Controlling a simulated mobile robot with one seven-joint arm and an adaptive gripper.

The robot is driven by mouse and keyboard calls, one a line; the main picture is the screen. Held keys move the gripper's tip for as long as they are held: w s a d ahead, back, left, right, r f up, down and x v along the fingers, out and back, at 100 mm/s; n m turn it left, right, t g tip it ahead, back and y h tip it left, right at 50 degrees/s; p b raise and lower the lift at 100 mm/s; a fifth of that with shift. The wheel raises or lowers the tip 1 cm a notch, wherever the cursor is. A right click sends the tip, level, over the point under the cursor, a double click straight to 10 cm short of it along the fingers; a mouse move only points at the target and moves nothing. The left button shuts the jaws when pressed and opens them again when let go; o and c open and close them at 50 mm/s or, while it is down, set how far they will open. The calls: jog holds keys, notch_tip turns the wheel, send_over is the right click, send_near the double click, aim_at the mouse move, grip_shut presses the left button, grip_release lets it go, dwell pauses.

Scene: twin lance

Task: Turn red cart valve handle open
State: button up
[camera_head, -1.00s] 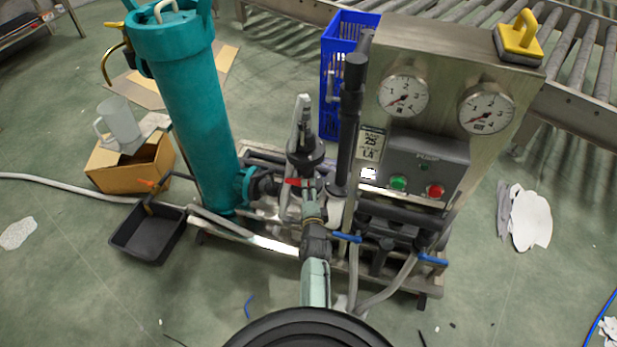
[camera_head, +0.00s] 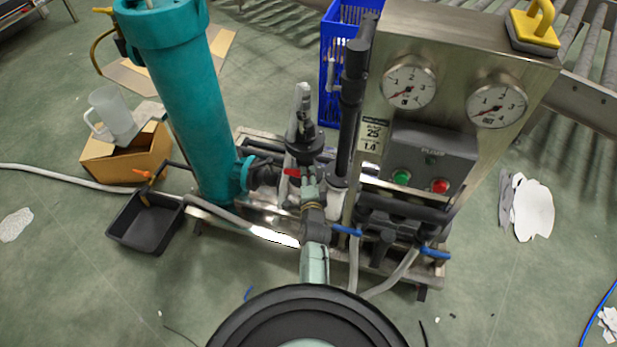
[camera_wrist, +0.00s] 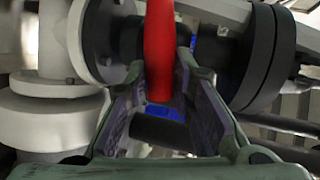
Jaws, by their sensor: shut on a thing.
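The red valve handle (camera_head: 292,172) shows as a small red piece at the middle of the cart's pipework in the head view, partly hidden by my gripper (camera_head: 309,182). In the wrist view the red handle (camera_wrist: 159,45) is a smooth bar running from the top edge down between the two fingers of my gripper (camera_wrist: 158,88). My gripper is shut on it. The handle stands in front of a pipe with a white flange (camera_wrist: 92,40) on the left and a dark flange (camera_wrist: 262,55) on the right.
Blue handles (camera_head: 345,231) sit on the lower pipes just right of my gripper. The gauge panel (camera_head: 432,150) rises close on the right, and a teal cylinder (camera_head: 190,105) stands on the left. A black tray (camera_head: 145,222) and cardboard box (camera_head: 127,158) lie on the floor at left.

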grip_shut()
jog(key=shift+r+p, duration=0.15)
jog(key=shift+p, duration=0.15)
